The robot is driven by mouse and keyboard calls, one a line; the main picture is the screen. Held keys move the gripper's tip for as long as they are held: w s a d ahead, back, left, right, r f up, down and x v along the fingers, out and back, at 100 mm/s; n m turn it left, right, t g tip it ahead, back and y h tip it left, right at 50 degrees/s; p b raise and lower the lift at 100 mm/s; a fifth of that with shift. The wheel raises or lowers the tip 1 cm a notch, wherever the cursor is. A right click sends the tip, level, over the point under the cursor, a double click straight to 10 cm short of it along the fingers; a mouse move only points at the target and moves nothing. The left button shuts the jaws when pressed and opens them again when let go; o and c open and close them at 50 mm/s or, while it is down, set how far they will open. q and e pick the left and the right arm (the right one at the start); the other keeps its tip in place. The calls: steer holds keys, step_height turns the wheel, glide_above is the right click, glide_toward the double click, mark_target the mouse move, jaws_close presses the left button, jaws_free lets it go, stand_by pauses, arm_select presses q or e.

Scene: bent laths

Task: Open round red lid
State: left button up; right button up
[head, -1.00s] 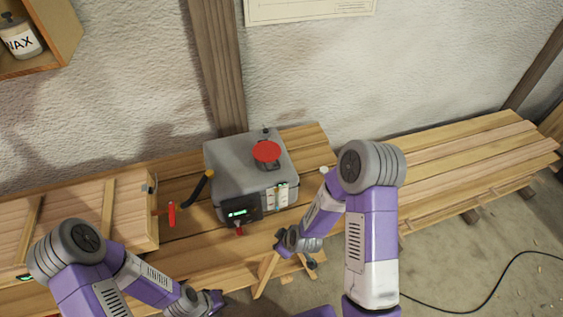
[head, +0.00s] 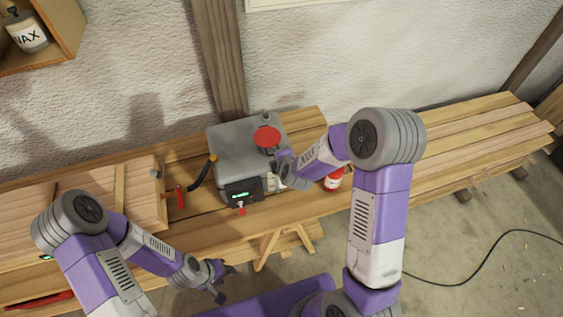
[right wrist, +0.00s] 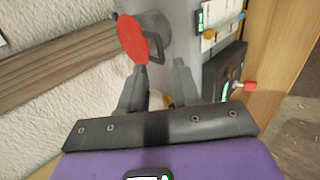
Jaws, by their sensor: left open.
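The round red lid (head: 267,137) sits on top of the grey metal box (head: 238,145) on the bench. In the right wrist view the lid (right wrist: 133,38) shows as a red disc against a grey round neck, with a dark loop handle at its side. My right gripper (head: 280,160) is at the box's right side, just below the lid and apart from it. In the right wrist view its two fingers (right wrist: 155,68) are spread, with no lid between them. My left gripper (head: 222,280) is open and empty, low in front of the bench.
The box has a dark panel with a green display (head: 242,193) and a small red knob. A red and white can (head: 333,181) stands right of the box. The bench's right side (head: 470,135) is clear.

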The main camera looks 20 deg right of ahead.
steer(key=b+x, duration=0.2)
steer(key=x, duration=0.6)
steer(key=shift+b, duration=0.35)
steer(key=shift+s, duration=0.1)
steer(key=shift+c, duration=0.2)
